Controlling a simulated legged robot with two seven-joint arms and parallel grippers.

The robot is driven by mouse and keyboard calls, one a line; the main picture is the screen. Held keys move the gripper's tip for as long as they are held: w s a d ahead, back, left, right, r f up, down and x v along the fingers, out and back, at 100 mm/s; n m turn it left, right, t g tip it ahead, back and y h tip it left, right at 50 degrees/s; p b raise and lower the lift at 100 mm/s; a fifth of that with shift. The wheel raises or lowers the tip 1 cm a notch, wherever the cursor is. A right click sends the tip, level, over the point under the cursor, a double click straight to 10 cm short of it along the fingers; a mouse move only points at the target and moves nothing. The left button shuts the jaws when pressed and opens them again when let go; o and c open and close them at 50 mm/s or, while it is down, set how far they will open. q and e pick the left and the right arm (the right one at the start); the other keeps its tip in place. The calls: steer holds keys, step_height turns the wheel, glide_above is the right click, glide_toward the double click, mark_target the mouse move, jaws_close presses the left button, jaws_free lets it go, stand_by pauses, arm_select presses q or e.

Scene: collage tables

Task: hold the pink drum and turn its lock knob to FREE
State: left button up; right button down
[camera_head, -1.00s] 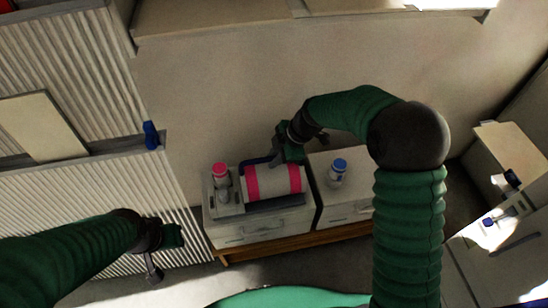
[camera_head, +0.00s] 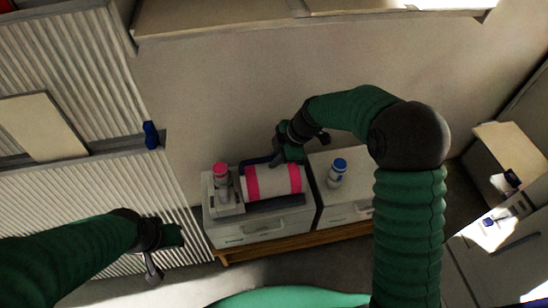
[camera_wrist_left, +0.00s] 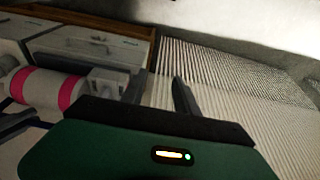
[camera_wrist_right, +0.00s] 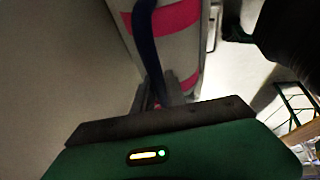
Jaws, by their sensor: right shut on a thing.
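The pink drum (camera_head: 273,181), white with two pink bands, lies on its side on a grey cabinet. It also shows in the left wrist view (camera_wrist_left: 42,89) and the right wrist view (camera_wrist_right: 163,48). A dark blue bar (camera_head: 256,161) runs along its back edge. My right gripper (camera_head: 280,158) is shut on this bar behind the drum; the right wrist view shows the bar (camera_wrist_right: 146,40) between its fingers. My left gripper (camera_head: 172,236) is empty and open, left of the cabinet and apart from the drum. I cannot make out the lock knob or its marking.
A blue-capped bottle (camera_head: 338,170) stands on the right-hand cabinet (camera_head: 350,212). Ribbed white panels (camera_head: 85,195) fill the left side.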

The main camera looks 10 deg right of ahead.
arm_select(q)
steer(key=shift+o, duration=0.3)
steer(key=shift+o, duration=0.9)
step_height(320, 180, up, 2)
steer(key=m+g, duration=0.3)
steer(key=m, duration=0.6)
glide_above(223, 192)
step_height(223, 192, down, 12)
steer(key=shift+r, duration=0.2)
jaws_close()
